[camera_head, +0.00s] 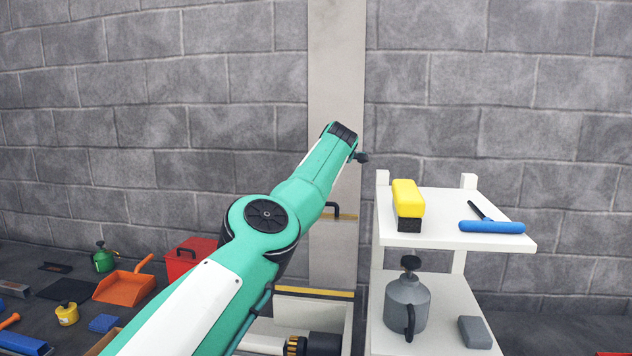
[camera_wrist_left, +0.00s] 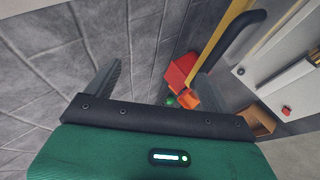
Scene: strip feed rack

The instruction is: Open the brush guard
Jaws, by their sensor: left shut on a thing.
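The guard appears to be the pale panel (camera_head: 333,245) with a yellow upper strip (camera_head: 346,217) and a black bar handle (camera_head: 335,206), partly behind my left arm. In the left wrist view the handle (camera_wrist_left: 246,36) runs beside a yellow strip (camera_wrist_left: 222,42) to the right finger. Below a second yellow strip (camera_head: 313,291) a pale housing shows a dark cylinder and brass-coloured bristles (camera_head: 296,345). My right gripper is out of view.
A white shelf rack (camera_head: 450,238) stands close on the right, with a yellow-black brush (camera_head: 408,205), a blue-handled tool (camera_head: 491,226) and a grey can (camera_head: 407,305). A red box (camera_head: 188,258) and an orange dustpan (camera_head: 124,288) lie on the floor at left.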

